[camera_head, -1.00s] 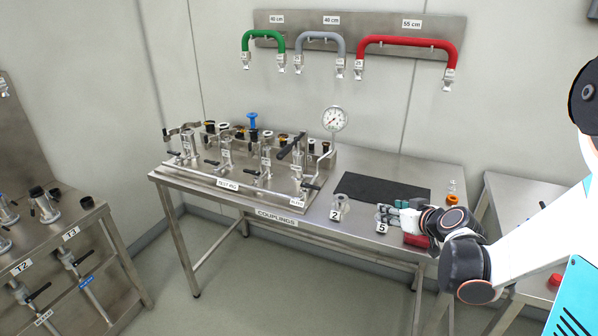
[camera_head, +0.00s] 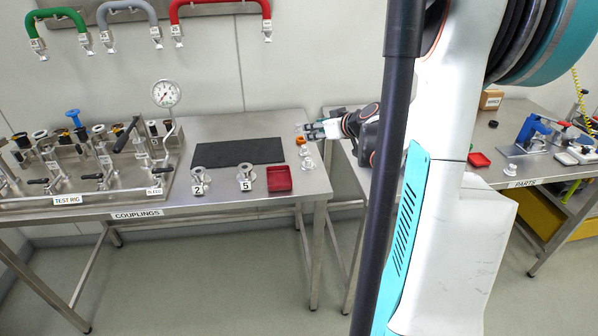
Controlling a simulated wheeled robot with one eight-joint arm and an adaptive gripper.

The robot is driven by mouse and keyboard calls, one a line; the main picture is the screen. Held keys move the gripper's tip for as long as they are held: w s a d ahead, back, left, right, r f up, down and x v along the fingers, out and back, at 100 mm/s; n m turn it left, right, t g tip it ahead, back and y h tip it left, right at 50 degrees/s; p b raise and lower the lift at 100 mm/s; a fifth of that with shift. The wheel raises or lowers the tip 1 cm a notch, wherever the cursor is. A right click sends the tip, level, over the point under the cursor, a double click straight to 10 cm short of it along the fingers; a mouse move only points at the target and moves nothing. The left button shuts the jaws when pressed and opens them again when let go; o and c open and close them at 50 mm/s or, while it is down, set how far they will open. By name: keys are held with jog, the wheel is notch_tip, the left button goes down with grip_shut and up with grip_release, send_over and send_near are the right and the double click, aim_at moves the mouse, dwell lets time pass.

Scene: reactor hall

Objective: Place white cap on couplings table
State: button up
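The couplings table (camera_head: 225,196) is a steel bench left of centre, marked COUPLINGS on its front edge. At its right end a small white piece (camera_head: 308,163) stands below small orange rings (camera_head: 302,141); it may be the white cap, but it is too small to be sure. My gripper (camera_head: 306,131) reaches in from the right over that right end, just above and behind the orange rings. Its fingertips are small and overlap pale items, so I cannot tell whether it is open or holds something. Another small white item (camera_head: 513,168) stands on the parts table (camera_head: 500,178) at right.
A black mat (camera_head: 238,152), flanged couplings with tags 2 (camera_head: 198,180) and 5 (camera_head: 245,177), and a red tray (camera_head: 279,178) occupy the couplings table. The test rig (camera_head: 90,165) with its gauge fills its left side. A gap separates the two tables.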

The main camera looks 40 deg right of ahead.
notch_tip(320, 180, down, 18)
jog(key=b, duration=0.5)
jog(key=shift+r+b, duration=0.2)
jog(key=shift+b, duration=0.1)
jog(key=shift+f, duration=0.2)
jog(key=o, duration=1.1)
jog(key=shift+r, duration=0.15)
jog(key=shift+s+r, duration=0.1)
jog(key=shift+r, duration=0.1)
jog(key=p+v, duration=0.3)
jog(key=v, duration=0.8)
jog(key=shift+s, duration=0.3)
